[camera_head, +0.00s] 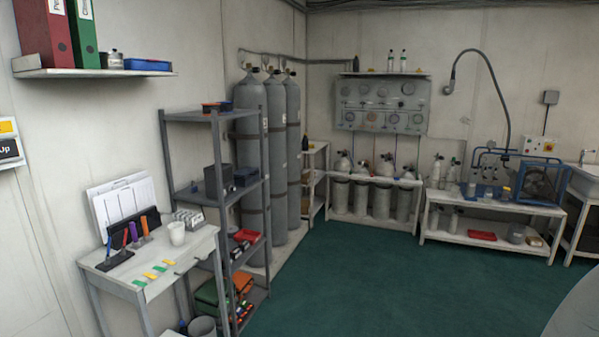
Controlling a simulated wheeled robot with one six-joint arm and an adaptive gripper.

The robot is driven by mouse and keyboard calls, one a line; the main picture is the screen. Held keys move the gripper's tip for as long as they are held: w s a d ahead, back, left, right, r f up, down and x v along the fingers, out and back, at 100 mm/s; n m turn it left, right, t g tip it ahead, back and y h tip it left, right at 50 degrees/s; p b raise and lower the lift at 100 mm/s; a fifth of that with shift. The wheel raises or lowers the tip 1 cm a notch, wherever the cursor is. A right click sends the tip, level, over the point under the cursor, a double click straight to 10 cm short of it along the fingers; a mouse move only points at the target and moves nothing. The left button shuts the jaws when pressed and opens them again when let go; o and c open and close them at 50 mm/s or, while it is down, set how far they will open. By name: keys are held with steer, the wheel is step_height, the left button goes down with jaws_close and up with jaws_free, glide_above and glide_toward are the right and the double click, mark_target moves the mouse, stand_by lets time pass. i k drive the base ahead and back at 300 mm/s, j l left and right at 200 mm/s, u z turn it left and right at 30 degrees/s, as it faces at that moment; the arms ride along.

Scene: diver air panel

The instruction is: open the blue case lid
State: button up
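A small flat blue box (148,64) lies on the white wall shelf at the upper left, beside the binders. I cannot tell which of these is the blue case. Both look shut, but they are too small to make out a lid or a latch. My gripper is not in view.
The grey rack (214,114) stands left of tall grey cylinders (249,130). A low bench (450,233) lines the back right. The green floor (370,280) is clear in the middle.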

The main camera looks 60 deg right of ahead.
mark_target(245, 173)
steer(key=z, duration=1.1)
steer(key=i+l, duration=0.2)
steer(key=i, duration=0.55)
steer(key=i+l+z, duration=0.1)
steer(key=i+l, duration=0.15)
steer(key=i, duration=0.5)
steer(key=i+l, duration=0.15)
steer(key=i, duration=0.6)
steer(key=i+l, duration=0.15)
steer(key=i, duration=0.6)
steer(key=l+z, duration=0.05)
